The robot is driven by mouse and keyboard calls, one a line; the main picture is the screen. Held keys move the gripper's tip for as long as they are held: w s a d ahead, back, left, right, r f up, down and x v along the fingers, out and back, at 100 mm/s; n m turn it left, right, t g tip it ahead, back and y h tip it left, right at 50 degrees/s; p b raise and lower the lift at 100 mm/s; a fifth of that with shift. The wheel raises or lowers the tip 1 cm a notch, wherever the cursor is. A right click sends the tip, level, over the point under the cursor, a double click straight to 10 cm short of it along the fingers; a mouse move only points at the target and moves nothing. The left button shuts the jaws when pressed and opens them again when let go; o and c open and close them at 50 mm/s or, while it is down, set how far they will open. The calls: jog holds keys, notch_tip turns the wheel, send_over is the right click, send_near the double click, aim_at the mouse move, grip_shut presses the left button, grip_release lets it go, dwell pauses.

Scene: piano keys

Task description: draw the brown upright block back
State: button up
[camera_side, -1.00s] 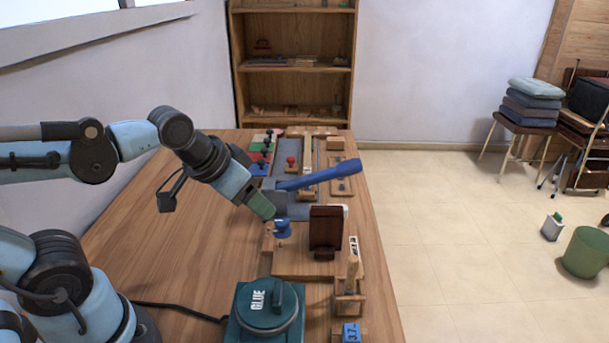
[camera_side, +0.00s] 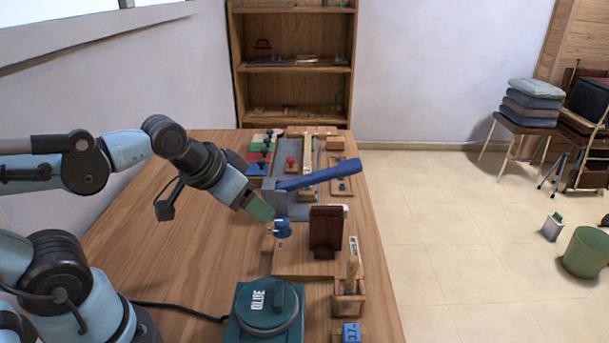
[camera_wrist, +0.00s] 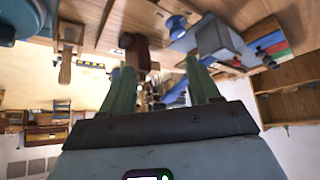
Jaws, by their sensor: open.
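The brown upright block (camera_side: 326,230) stands on a wooden board (camera_side: 290,265) near the right side of the table. In the wrist view the brown block (camera_wrist: 137,52) shows upside down, close to the tip of one finger. My gripper (camera_side: 268,218) is to the left of the block in the side view, tilted down, with the blue knob (camera_side: 282,228) in front of it. In the wrist view my gripper (camera_wrist: 162,78) has its two green fingers apart with nothing held between them. I cannot tell whether a finger touches the block.
A machine with a long blue lever (camera_side: 318,175) stands just behind the block. The table's left part (camera_side: 185,250) is clear apart from a black cable.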

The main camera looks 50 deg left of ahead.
jog(key=shift+c, duration=1)
jog(key=shift+w+r, duration=0.2)
jog(key=shift+r, duration=0.05)
jog(key=shift+c, duration=1)
notch_tip(320, 180, up, 9)
jog(key=m+g, duration=0.7)
jog(key=m, duration=0.2)
send_over(327, 206)
notch_tip(327, 206, down, 12)
jog(key=shift+f, duration=0.25)
grip_shut()
